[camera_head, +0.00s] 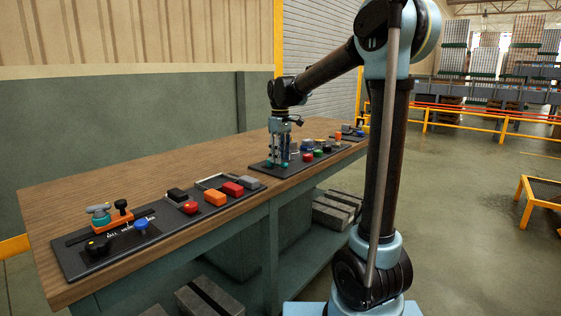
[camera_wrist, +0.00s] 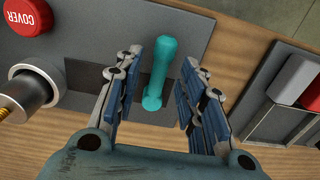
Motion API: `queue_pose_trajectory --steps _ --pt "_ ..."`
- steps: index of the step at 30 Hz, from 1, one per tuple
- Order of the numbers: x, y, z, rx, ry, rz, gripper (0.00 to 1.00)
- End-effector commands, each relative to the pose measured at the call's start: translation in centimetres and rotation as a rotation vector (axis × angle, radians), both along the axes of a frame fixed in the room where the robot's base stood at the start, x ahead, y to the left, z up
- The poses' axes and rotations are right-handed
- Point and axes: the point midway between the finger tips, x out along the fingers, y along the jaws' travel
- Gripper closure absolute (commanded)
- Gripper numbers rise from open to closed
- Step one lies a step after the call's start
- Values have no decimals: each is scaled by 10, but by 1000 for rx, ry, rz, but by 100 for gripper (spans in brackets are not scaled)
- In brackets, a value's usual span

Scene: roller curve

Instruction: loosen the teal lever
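The teal lever (camera_wrist: 160,72) is a rounded bar with a knob at each end, on a grey panel (camera_wrist: 205,28) in the wrist view. My gripper (camera_wrist: 158,88) is open, with one blue-padded finger on each side of the lever. A gap shows between the lever and each finger, so I see no contact. In the head view my gripper (camera_head: 279,163) points down over the near-left end of a dark panel. The lever cannot be made out clearly there behind the fingers.
A tray with grey and red blocks (camera_wrist: 296,82) lies right. Several coloured controls and blocks line the wooden bench (camera_head: 110,180). Its back half is clear.

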Motion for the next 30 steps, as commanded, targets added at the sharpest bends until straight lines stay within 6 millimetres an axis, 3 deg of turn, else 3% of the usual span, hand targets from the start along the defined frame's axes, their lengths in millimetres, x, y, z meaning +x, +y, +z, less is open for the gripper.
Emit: queue_pose_trajectory --steps 6,15,16,21,30 --pt "0 0 -16 0 0 0 63" --pt "0 0 -18 0 0 0 63" --pt "0 0 -17 0 0 0 66" --pt "0 0 -17 0 0 0 100" --pt "-1 3 -17 -1 -1 14 100"
